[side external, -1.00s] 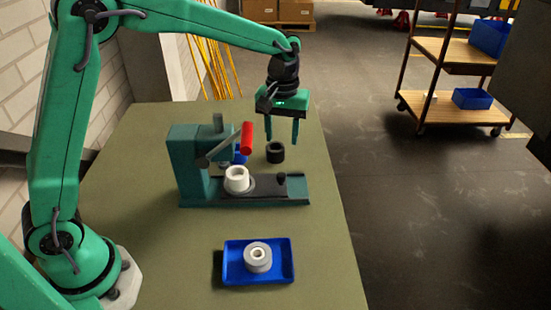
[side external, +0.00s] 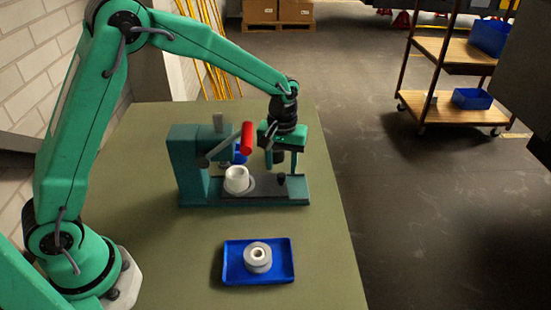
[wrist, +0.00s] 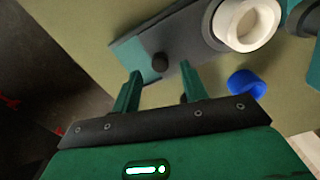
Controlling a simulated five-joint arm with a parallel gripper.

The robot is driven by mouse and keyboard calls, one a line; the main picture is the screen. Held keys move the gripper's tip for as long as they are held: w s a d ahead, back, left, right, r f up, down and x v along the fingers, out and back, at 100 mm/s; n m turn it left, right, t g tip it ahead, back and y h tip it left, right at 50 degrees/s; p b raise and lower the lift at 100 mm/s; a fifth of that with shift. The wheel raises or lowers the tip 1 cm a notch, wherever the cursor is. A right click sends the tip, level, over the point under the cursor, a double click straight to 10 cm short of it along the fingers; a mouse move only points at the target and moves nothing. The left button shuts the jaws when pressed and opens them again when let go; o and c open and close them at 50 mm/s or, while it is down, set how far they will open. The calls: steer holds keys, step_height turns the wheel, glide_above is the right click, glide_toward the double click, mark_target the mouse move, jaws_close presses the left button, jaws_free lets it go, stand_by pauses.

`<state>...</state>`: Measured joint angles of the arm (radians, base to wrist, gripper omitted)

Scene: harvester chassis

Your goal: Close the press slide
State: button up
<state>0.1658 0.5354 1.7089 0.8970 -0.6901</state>
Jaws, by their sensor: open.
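The green press (side external: 187,165) stands on the table with its low rail (side external: 298,187) running right. The dark grey slide (side external: 262,188) lies in the rail, with a black knob (side external: 282,179) near its right end. A white ring (side external: 237,179) sits on the round seat at the slide's left end, right of the press column. My gripper (side external: 281,168) is open and empty, pointing down over the rail's right part. In the wrist view the knob (wrist: 160,62) appears between and just beyond my fingertips (wrist: 160,72); whether they touch it I cannot tell.
The press lever with a red handle (side external: 247,138) rises left of my gripper. A blue part (side external: 240,153) lies behind the press; it shows in the wrist view (wrist: 246,83). A dark ring (side external: 279,157) shows partly behind my fingers. A blue tray (side external: 232,270) holding a grey ring stands in front.

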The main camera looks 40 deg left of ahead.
mark_target(281, 174)
steer(key=shift+f, duration=1.55)
steer(key=shift+c, duration=0.4)
jaws_close()
